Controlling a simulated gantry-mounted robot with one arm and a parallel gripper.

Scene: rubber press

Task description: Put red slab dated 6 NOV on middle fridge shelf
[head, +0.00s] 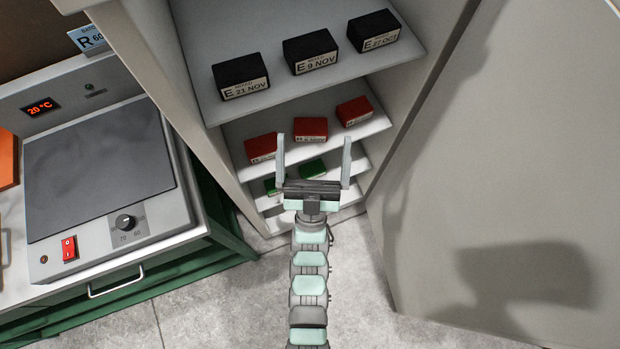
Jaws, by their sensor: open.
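Three red slabs lie on the middle fridge shelf (285,166): a left one (262,147), a middle one (311,127) and a right one (354,110). Each has a white label, but the print is too small for me to tell which, if any, reads 6 NOV. My gripper (313,139) is open, its two fingers apart and pointing toward the shelves. In the picture the fingers straddle the middle red slab, with nothing visibly held between them. I cannot tell how far the fingertips are from that slab.
The top shelf (330,90) holds black slabs labelled E 21 NOV (240,76), E 9 NOV (310,50) and E 27 OCT (373,30). Green slabs (312,168) lie lower. The open fridge door (500,170) stands right; a hot plate (100,165) reading 20 °C stands left.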

